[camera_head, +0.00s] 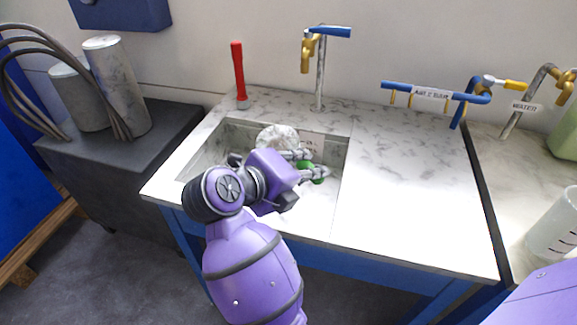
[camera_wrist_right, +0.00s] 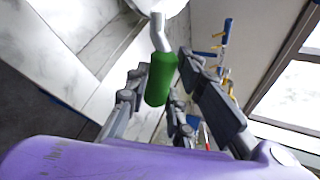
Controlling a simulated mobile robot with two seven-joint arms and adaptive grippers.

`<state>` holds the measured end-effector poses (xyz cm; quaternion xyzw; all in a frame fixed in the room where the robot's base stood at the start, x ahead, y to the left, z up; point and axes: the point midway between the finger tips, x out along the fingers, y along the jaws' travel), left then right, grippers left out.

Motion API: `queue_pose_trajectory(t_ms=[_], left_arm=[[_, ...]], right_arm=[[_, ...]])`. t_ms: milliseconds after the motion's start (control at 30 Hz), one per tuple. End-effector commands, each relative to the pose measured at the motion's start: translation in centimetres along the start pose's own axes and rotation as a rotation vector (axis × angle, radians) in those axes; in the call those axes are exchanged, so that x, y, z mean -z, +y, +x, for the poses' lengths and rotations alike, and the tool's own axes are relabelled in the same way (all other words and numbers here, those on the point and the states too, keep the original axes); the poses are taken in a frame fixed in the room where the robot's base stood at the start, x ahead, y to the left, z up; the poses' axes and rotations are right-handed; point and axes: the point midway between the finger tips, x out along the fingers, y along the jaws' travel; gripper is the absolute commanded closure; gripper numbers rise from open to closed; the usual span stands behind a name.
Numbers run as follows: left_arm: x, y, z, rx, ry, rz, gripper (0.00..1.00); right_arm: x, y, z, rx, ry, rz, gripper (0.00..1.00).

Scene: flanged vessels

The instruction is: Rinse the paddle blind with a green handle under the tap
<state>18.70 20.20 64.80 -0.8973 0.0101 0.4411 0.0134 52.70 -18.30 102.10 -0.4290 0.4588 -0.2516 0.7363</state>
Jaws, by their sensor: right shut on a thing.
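The paddle blind has a green handle (camera_wrist_right: 160,80), a pale shank and a round whitish disc (camera_head: 277,138). My right gripper (camera_head: 311,165) is shut on the green handle, with the disc pointing toward the back of the sink (camera_head: 205,142). The disc is over or inside the basin; its exact height is unclear. The tap (camera_head: 319,75), with a blue lever and yellow spout, stands behind the basin. The spout is above and slightly right of the disc in the head view. No water is visible. My left gripper is not in view.
A red-handled tool (camera_head: 239,73) stands at the counter's back left. A blue rack (camera_head: 432,93) with yellow hooks and a label is at the back right. Another tap (camera_head: 525,105) and a beaker (camera_head: 556,228) are further right. The right counter (camera_head: 400,180) is clear.

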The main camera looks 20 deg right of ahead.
Motion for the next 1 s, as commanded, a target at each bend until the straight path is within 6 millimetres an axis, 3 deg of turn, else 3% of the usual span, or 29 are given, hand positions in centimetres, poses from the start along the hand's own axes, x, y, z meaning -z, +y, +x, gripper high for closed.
queue_pose_trajectory(t_ms=[33, 133, 300, 467, 1000], left_arm=[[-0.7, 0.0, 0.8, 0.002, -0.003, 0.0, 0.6], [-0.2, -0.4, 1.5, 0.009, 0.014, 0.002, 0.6], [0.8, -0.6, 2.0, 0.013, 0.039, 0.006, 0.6], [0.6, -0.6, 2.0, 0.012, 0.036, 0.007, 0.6], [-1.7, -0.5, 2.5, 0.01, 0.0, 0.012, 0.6]], right_arm=[[-0.6, 0.7, 0.5, 0.038, 0.027, 0.033, 1.0], [-1.5, 0.3, 0.5, 0.1, 0.069, 0.094, 1.0], [-2.2, -0.2, 0.3, 0.15, 0.098, 0.137, 1.0], [-2.6, -0.6, 0.8, 0.156, 0.1, 0.143, 1.0], [-4.3, -1.3, 5.4, 0.155, 0.101, 0.141, 1.0]])
